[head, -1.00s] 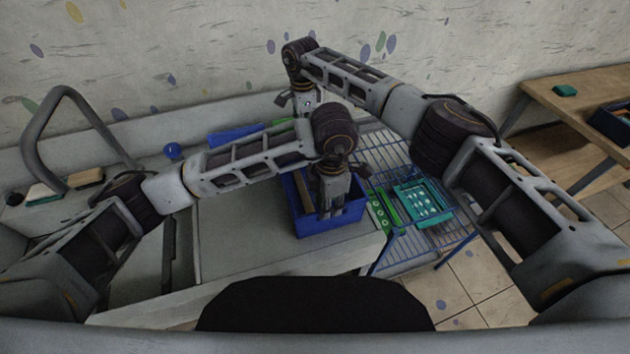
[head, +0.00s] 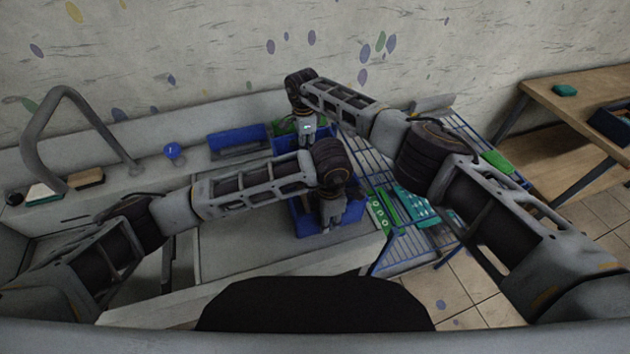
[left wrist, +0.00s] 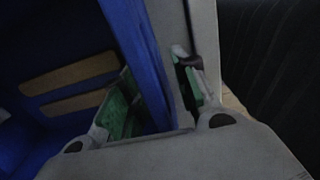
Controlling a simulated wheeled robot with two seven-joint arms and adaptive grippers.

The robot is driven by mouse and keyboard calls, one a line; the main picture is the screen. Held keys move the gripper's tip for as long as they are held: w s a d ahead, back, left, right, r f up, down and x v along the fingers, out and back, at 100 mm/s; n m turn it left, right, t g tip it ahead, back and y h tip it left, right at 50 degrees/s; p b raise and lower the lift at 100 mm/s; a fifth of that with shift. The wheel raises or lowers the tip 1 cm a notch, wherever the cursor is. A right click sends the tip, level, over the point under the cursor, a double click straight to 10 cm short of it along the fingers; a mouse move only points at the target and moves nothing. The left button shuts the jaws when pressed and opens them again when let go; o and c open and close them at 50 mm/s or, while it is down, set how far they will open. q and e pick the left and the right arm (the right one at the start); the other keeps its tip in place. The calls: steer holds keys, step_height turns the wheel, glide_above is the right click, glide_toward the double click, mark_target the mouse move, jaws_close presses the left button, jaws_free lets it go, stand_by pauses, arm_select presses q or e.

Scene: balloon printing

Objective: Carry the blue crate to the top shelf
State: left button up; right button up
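The blue crate (head: 312,226) sits on the grey worktop below my left arm, which hides much of it. My left gripper (head: 330,218) reaches down at the crate's near side. In the left wrist view a blue wall (left wrist: 140,60) runs down toward the middle of the gripper, with light brown pieces (left wrist: 70,85) left of it. I cannot tell whether the fingers are closed on that wall. My right gripper (head: 308,136) points down behind my left arm, toward the crate's far side; its fingertips are hidden. The wooden shelf unit (head: 575,85) stands at the right, with a top board and a lower one.
A blue tray (head: 238,148) lies at the back of the worktop, with a green item (head: 285,128) beside it. A blue wire rack (head: 410,250) holding green and teal trays adjoins on the right. A dark blue crate (head: 612,125) occupies the top board's right side.

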arm_select(q)
jaws_close()
arm_select(e)
jaws_close()
arm_select(q)
steer(key=shift+r, duration=0.25)
arm_select(e)
steer(key=shift+r, duration=0.25)
